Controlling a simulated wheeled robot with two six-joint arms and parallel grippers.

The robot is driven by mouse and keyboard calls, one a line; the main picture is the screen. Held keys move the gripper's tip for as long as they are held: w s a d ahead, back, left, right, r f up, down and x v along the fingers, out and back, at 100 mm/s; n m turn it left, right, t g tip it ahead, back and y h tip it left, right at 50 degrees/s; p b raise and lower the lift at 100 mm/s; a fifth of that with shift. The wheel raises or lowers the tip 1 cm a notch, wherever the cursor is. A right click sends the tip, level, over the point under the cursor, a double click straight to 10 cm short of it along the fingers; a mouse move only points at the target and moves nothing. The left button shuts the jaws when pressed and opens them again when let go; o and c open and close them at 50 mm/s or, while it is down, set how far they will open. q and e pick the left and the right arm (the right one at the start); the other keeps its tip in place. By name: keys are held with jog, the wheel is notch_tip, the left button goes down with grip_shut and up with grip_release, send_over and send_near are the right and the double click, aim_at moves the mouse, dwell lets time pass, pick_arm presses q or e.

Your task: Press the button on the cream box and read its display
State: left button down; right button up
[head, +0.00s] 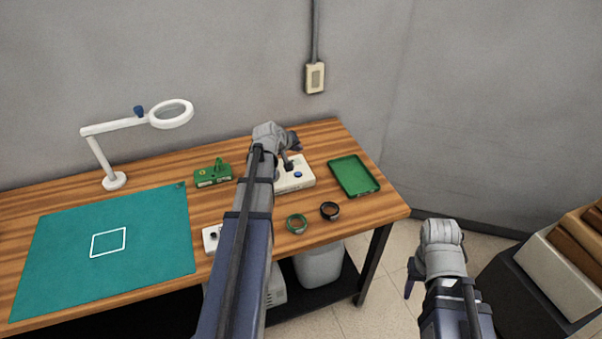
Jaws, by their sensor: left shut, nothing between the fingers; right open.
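The cream box (305,180) stands on the wooden table, right of the middle, with a round blue button (298,174) on its top. My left arm covers the box's left part, and no readable display shows. My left gripper (288,165) is shut and empty, its dark tip over the back of the box, close to the button. I cannot tell whether it touches the box. My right gripper (410,288) is open and empty, off the table at the lower right, partly hidden by its own wrist.
A green tray (355,176) lies right of the box. A green ring (297,224) and a black ring (330,211) lie in front. A green device (213,176), a small white box (211,238), a teal mat (150,230) and a magnifier lamp (114,181) are left.

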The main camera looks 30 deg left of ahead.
aim_at(298, 174)
pick_arm(q)
jog(key=shift+f, duration=0.1)
notch_tip(298, 174, down, 9)
jog(key=b, duration=0.8)
jog(key=shift+b, duration=0.4)
dwell(1.4)
jog(key=shift+f+b, duration=0.2)
jog(key=shift+b, duration=0.2)
jog(key=shift+f+b, duration=0.4)
dwell(0.4)
jog(key=shift+r, duration=0.15)
jog(key=shift+r+p, duration=0.7)
jog(key=shift+p, duration=0.15)
